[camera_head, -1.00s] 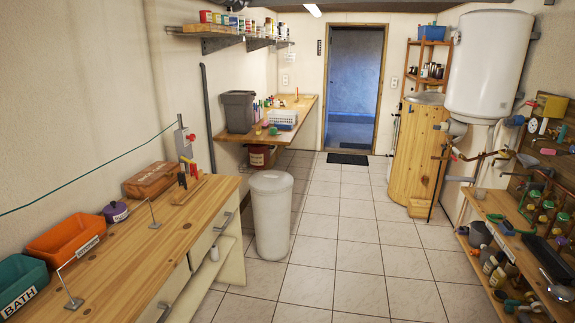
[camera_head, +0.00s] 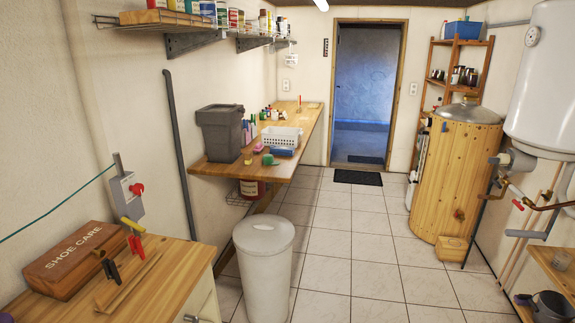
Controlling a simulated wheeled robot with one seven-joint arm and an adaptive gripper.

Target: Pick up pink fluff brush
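No pink fluff brush can be made out for certain. A small pinkish item (camera_head: 258,147) lies on the far wooden bench (camera_head: 222,170), left of a green item (camera_head: 268,160) and near the white basket; it is too small to identify. My gripper is not in view.
A white lidded bin (camera_head: 264,275) stands on the tiled floor in front of the far bench. A grey bin (camera_head: 219,132), a white basket (camera_head: 282,137) and several bottles stand on that bench. A near workbench (camera_head: 170,285) holds a shoe care box (camera_head: 72,262). The middle floor (camera_head: 345,250) is clear.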

